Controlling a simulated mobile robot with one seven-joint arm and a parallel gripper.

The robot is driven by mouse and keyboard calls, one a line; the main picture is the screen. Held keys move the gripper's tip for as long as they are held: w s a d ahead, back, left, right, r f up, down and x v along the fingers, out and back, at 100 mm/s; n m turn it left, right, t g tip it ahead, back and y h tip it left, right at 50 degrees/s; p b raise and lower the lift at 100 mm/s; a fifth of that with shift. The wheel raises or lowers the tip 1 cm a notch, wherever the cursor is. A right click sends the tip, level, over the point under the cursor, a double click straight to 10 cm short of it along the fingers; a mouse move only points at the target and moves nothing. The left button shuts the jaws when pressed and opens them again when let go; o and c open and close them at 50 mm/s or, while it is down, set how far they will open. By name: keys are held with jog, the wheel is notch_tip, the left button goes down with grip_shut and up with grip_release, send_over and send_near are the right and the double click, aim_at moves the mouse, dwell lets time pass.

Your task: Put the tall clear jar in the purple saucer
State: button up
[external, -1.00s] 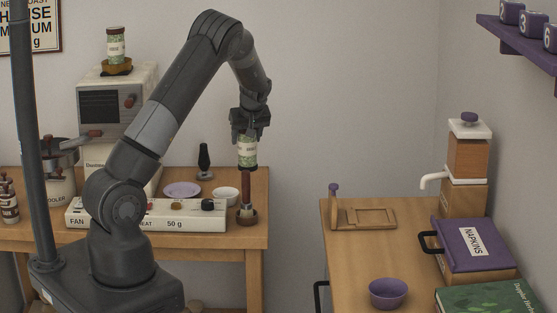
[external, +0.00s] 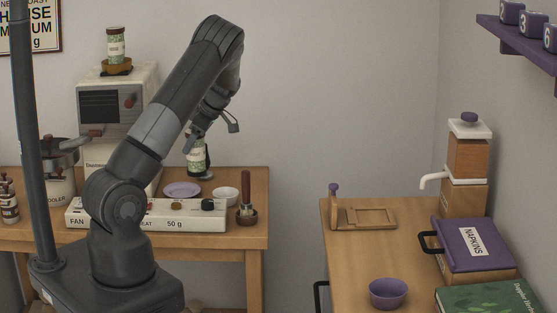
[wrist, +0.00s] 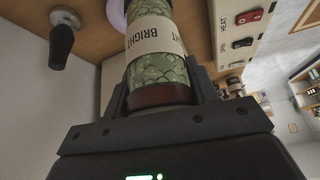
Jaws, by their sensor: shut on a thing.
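My gripper (external: 193,138) is shut on a clear jar (external: 197,160) of green beans with a pale label. The wrist view shows this jar (wrist: 155,72) between my fingers, its brown lid end nearest the palm. In the external view it hangs almost upright above the back table. The purple saucer (external: 178,191) lies flat on that table, below and slightly left of the jar. Its pale rim (wrist: 114,14) shows partly behind the jar's far end in the wrist view. The jar is apart from the saucer in the external view.
A dark tamper (wrist: 62,40) stands just behind the jar. A white bowl (external: 225,195) sits right of the saucer, and a white switch box (external: 150,219) lies in front. A similar jar (external: 116,44) stands in a brown dish on the roaster (external: 118,98).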

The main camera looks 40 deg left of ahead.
jog(key=a+f, duration=0.7)
jog(key=f, duration=0.1)
jog(key=shift+s, duration=0.4)
jog(key=shift+f, duration=0.25)
jog(key=o, duration=1.3)
jog(key=shift+c, duration=0.2)
jog(key=v, duration=1.2)
jog(key=shift+r, duration=0.15)
